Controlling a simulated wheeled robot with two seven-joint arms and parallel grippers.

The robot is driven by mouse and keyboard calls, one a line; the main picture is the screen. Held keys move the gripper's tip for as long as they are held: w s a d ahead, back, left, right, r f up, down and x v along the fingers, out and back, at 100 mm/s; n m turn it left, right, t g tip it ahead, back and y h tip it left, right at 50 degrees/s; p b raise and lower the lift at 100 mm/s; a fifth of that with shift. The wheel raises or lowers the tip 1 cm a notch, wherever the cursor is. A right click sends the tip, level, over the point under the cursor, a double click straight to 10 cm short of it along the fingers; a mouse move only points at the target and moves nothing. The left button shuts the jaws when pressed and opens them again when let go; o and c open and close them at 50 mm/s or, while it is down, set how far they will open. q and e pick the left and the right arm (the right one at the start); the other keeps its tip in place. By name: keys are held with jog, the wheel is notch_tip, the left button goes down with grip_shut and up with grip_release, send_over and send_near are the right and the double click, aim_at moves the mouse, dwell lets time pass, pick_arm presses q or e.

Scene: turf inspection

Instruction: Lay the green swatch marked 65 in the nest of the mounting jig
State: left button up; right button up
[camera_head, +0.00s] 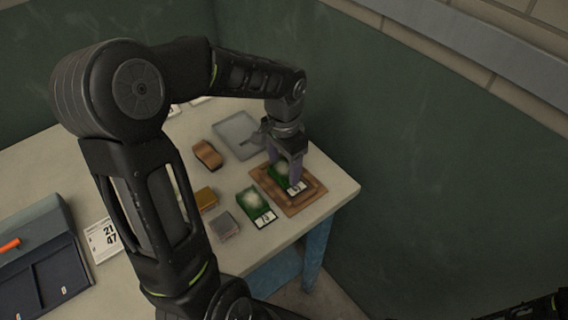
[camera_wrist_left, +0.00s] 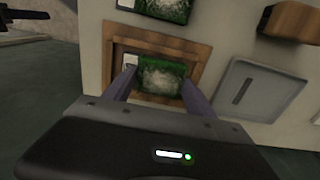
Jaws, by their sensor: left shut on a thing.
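The mounting jig is a brown wooden frame (camera_head: 306,198) near the table's right corner; it also shows in the left wrist view (camera_wrist_left: 203,50). My left gripper (camera_head: 287,172) points down over it, shut on a green swatch (camera_head: 276,178) with a white label. The label's number is too small to read. In the left wrist view the fingers (camera_wrist_left: 160,85) hold this swatch (camera_wrist_left: 158,78) by two opposite edges, within the frame's outline. I cannot tell whether it touches the nest floor.
Another green swatch (camera_head: 253,202) with a white label lies just left of the jig. Nearby are a grey tray (camera_head: 238,130), a brown block (camera_head: 208,154), a yellowish block (camera_head: 206,198) and a grey block (camera_head: 223,227). A card reading 21 and 47 (camera_head: 104,240) lies by a dark case (camera_head: 45,265).

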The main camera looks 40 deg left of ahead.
aim_at(284, 168)
pick_arm(q)
jog(key=shift+f, duration=0.25)
jog(key=o, duration=1.3)
jog(key=shift+r, duration=0.1)
notch_tip(284, 168, up, 12)
jog(key=shift+r, duration=0.2)
